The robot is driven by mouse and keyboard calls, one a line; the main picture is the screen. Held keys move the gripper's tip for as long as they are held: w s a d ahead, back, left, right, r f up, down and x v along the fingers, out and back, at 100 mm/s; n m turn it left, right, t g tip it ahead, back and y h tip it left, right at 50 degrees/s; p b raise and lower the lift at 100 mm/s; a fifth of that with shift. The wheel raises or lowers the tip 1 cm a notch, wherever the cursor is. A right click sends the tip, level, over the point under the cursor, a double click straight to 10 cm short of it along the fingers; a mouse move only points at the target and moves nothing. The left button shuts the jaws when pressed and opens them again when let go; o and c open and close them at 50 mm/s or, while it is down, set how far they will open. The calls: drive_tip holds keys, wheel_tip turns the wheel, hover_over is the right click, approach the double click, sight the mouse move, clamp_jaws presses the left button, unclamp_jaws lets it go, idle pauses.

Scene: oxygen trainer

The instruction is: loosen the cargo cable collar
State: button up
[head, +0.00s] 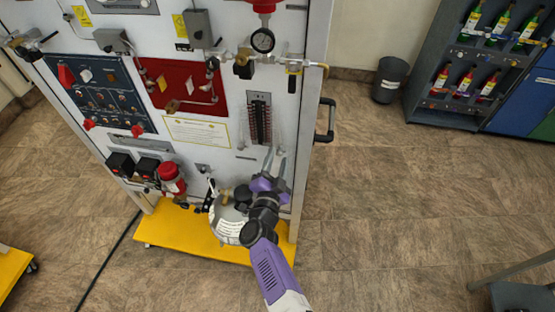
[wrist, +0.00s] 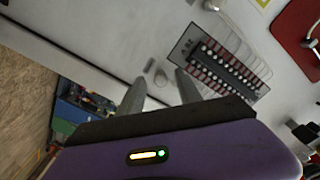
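I cannot tell any cargo cable collar apart in either view. My gripper (head: 275,159) is in front of the lower right part of the white trainer panel (head: 225,95), its fingers pointing up the panel, just below a dark terminal strip (head: 259,120). In the wrist view my gripper (wrist: 159,88) shows two grey fingers spread apart with nothing held between them. The strip (wrist: 218,67) is right of the fingers there, with rows of red, white and black parts. My arm hides part of the panel's base.
A silver tank (head: 228,226) stands on the yellow base (head: 180,229) beside my arm. A black handle (head: 326,121) sticks out from the panel's right edge. Pipes and a gauge (head: 263,40) are above.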

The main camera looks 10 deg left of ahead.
drive_tip(key=s+p, duration=0.2)
drive_tip(key=s, duration=0.5)
drive_tip(key=shift+s, duration=0.4)
drive_tip(key=shift+a, duration=0.2)
